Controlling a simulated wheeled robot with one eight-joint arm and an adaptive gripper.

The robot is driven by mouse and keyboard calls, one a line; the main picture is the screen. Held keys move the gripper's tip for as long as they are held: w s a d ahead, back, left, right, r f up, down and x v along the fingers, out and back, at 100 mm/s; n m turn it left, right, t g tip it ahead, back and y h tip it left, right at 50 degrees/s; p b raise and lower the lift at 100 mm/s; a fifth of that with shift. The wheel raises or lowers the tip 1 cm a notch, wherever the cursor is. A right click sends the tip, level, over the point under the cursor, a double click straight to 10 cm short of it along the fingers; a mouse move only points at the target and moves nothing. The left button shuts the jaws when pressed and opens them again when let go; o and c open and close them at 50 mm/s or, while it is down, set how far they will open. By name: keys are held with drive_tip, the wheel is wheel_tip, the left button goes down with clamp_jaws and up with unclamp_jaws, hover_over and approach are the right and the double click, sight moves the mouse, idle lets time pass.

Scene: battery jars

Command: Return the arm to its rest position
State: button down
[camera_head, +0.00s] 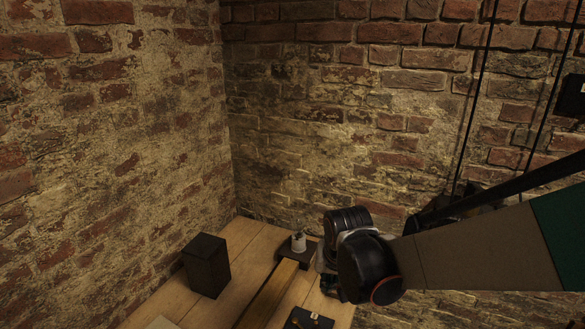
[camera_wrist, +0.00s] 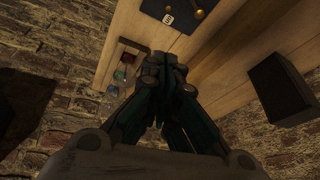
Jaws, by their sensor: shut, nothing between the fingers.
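My gripper (camera_wrist: 165,66) shows in the wrist view with its dark fingers drawn together at the tips, nothing between them. It is over the wooden bench top (camera_wrist: 222,62). In the head view my arm reaches in from the right, its dark wrist joints in front of the back wall and the bench's right part; the fingers are hidden there. Small glassy jars (camera_wrist: 118,80) sit beside a wooden holder (camera_wrist: 130,50), left of the fingers in the wrist view.
A dark box (camera_head: 206,264) stands on the bench at left. A small white object (camera_head: 298,242) sits on a dark base near the back. A dark plate with brass parts (camera_head: 308,320) lies at the front. Brick walls (camera_head: 110,130) enclose the corner. Dark cables (camera_head: 472,110) hang at right.

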drive_tip(key=s+d+r+n+t, duration=0.1)
drive_tip(key=s+d+r, duration=0.3)
drive_tip(key=s, duration=0.5)
drive_tip(key=s+d+r+n+t, duration=0.1)
drive_tip(key=s+d+r+t, duration=0.1)
drive_tip(key=s+d+r, duration=0.3)
drive_tip(key=s+r, duration=0.1)
drive_tip(key=s, duration=0.2)
drive_tip(key=shift+s+r, duration=0.4)
drive_tip(key=shift+d, duration=0.1)
